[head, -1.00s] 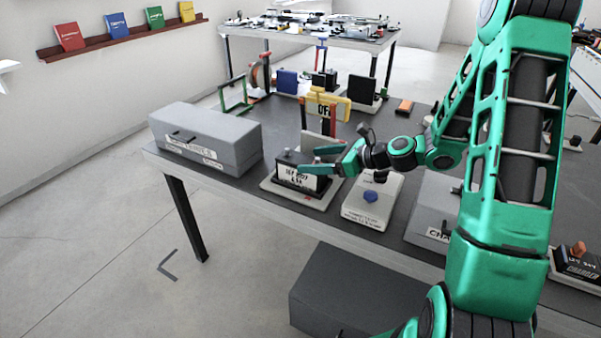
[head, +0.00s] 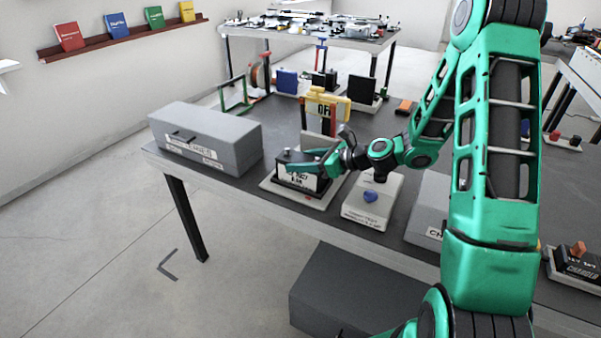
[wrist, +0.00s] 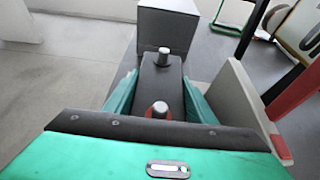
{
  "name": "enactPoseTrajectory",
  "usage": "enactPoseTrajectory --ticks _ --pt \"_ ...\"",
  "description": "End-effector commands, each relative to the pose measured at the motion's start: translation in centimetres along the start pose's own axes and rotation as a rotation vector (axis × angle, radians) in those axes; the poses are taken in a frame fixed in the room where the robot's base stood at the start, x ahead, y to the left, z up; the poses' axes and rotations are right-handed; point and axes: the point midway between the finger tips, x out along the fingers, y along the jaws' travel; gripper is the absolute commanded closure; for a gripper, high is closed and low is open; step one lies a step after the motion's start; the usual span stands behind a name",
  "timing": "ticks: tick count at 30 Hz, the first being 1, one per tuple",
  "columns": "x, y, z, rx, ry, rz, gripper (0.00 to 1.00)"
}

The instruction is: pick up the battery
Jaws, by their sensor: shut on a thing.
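The battery (head: 312,184) is a black box with a white label on its front. It sits upright on a pale grey plate (head: 325,203) near the table's front edge. My gripper (head: 301,162) is shut on the battery, with one green finger across its upper front. In the wrist view the battery's black top (wrist: 160,88) lies between my gripper's two green fingers (wrist: 158,95). Two terminals stand on that top, one grey and one with a red ring. The far finger is partly hidden in the head view.
A grey drawer box (head: 215,140) stands left of the battery. A pale box with a blue knob (head: 372,205) stands close on the right.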

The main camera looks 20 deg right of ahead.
Motion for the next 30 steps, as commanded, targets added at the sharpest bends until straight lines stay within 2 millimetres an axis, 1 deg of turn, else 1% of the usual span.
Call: enactPoseTrajectory --ticks 1,11,17,23,30 --pt "0.0 -0.1 0.3 -0.002 -0.007 -0.002 1.00" --pt "-0.1 -0.1 0.6 -0.003 -0.007 -0.001 1.00" --pt "-0.7 -0.1 2.0 -0.006 -0.008 -0.002 1.00" --pt "-1.6 0.0 4.1 -0.006 -0.008 -0.002 1.00" --pt "-3.1 2.9 5.5 -0.004 -0.007 -0.001 1.00"
